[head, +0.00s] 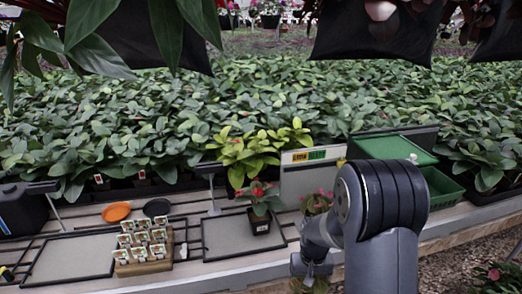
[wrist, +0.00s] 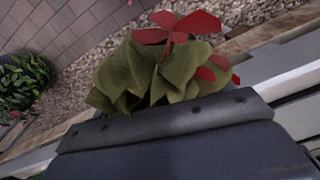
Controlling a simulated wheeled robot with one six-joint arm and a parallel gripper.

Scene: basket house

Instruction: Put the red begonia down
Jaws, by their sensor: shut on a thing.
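The red begonia (wrist: 165,75), with red flowers and broad green leaves, fills the upper middle of the wrist view. My gripper (wrist: 165,125) is shut on it; the dark gripper body covers the pot and the lower stems. In the head view my gripper (head: 310,270) is low, right of centre, at the front edge of the bench, and a little green of the held plant shows at the bottom edge. Another red-flowered plant in a black pot (head: 260,226) stands upright on a grey mat (head: 225,240), left of my arm.
A second grey mat (head: 70,262) lies at left, beside a wooden block of labelled small packs (head: 143,250). Orange (head: 116,212) and black (head: 157,207) saucers lie behind. A pink-flowered plant (head: 318,201) and green crate (head: 440,187) stand near my arm. Gravel floor (head: 450,240) is at right.

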